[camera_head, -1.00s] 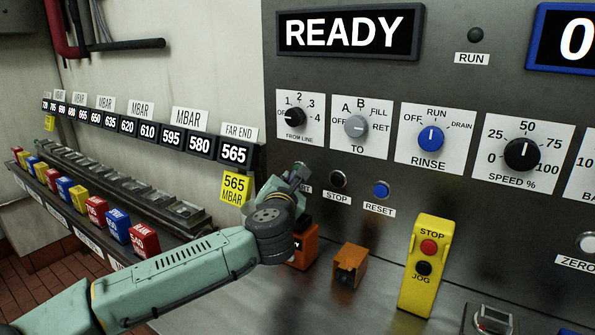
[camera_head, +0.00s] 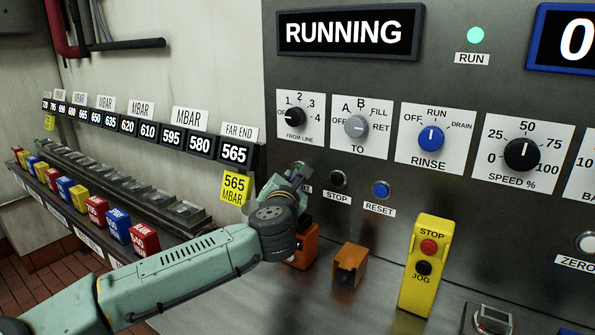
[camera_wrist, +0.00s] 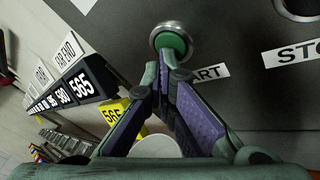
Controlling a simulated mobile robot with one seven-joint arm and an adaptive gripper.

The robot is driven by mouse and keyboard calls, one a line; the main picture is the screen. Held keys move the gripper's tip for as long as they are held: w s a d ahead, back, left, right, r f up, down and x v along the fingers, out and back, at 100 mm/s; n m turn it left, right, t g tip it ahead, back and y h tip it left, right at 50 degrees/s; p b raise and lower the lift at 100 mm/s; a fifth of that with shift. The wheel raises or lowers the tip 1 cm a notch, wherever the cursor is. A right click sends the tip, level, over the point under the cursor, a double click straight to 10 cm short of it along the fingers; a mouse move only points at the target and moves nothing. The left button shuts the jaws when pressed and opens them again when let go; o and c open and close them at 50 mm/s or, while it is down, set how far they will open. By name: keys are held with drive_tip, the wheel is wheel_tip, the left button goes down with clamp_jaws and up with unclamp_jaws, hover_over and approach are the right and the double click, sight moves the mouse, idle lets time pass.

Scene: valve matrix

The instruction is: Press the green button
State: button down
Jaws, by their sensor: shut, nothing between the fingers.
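The green button (camera_wrist: 172,42) sits in a silver ring on the grey panel, beside a label whose visible letters read "ART", in the wrist view. My gripper (camera_wrist: 172,72) is shut and empty, its fingertips at the lower edge of the button and overlapping it in the picture. Whether they touch it is hard to tell. In the head view my gripper (camera_head: 300,170) is at the panel, left of the STOP button, and hides the green button. The display (camera_head: 347,32) reads "RUNNING" and the RUN lamp (camera_head: 476,35) glows green.
The black STOP button (camera_head: 338,179) and blue RESET button (camera_head: 381,190) are just right of my gripper. A yellow STOP/JOG box (camera_head: 425,265) and an orange block (camera_head: 350,264) stand below. Knobs line the panel above. A yellow 565 MBAR tag (camera_head: 235,188) is close on the left.

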idle(0.4)
drive_tip(key=shift+s+a, duration=0.45)
drive_tip(key=shift+s, duration=0.2)
drive_tip(key=shift+s+a+p, duration=0.15)
drive_tip(key=shift+s+a, duration=0.6)
drive_tip(key=shift+s, duration=0.3)
drive_tip(key=shift+s+a+p, duration=0.15)
drive_tip(key=shift+s+a, duration=0.6)
drive_tip(key=shift+s, duration=0.25)
